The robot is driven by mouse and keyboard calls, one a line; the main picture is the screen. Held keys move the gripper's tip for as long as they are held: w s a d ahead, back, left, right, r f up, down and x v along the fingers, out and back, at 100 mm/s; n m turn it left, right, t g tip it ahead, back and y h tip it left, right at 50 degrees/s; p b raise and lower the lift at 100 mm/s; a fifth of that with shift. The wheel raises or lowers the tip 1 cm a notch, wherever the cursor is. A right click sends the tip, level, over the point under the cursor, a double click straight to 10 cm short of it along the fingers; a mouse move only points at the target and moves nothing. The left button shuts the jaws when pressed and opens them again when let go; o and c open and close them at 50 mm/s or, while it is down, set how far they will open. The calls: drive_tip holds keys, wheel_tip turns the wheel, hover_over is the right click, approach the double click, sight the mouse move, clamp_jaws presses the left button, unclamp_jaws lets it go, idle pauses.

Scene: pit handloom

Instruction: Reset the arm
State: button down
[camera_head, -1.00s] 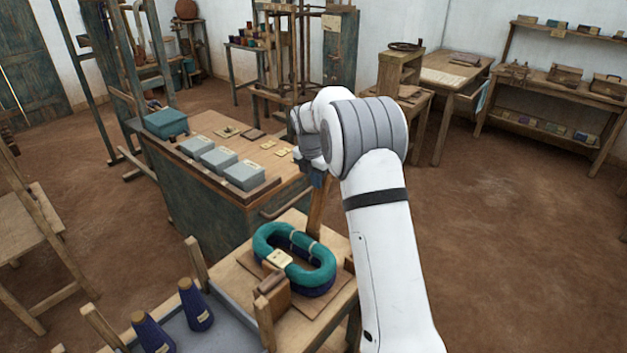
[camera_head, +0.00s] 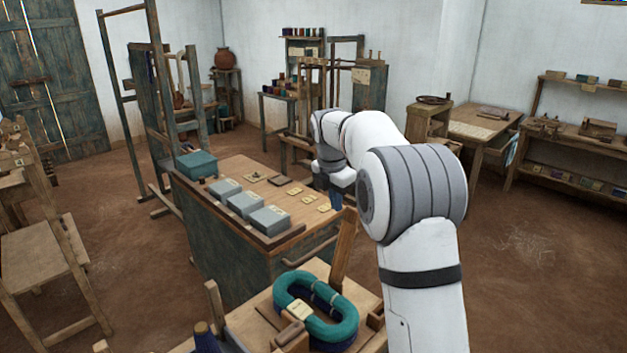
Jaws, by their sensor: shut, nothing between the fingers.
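My white and grey arm rises from the lower right and reaches forward over the near end of the workbench (camera_head: 282,238). My gripper (camera_head: 336,202) hangs at its far end, pointing down beside the bench's right edge. It is shut and empty; its dark blue fingers are small and partly hidden. A teal and dark blue oval skein (camera_head: 340,331) lies below and nearer, on a small wooden stand (camera_head: 268,300), apart from the gripper.
Grey boxes (camera_head: 270,219), a teal box (camera_head: 197,164) and small tagged cards (camera_head: 308,199) sit on the bench. An upright wooden post (camera_head: 343,250) stands close below my gripper. Wooden frames (camera_head: 160,100) stand at the back left. Open floor (camera_head: 520,260) lies to the right.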

drive_tip(key=s+d+r+m, duration=0.1)
drive_tip(key=s+r+m, duration=0.4)
drive_tip(key=s, duration=0.5)
drive_tip(key=s+d+f+m+t, duration=0.1)
drive_tip(key=s+f+m, duration=0.3)
drive_tip(key=s+m, duration=0.6)
drive_tip(key=s+f+m+t+y, duration=0.1)
drive_tip(key=s+f+m, duration=0.2)
drive_tip(key=s+m, duration=0.6)
drive_tip(key=shift+s+d+f+m, duration=0.35)
drive_tip(key=shift+s+m, duration=0.05)
drive_tip(key=shift+s, duration=4.2)
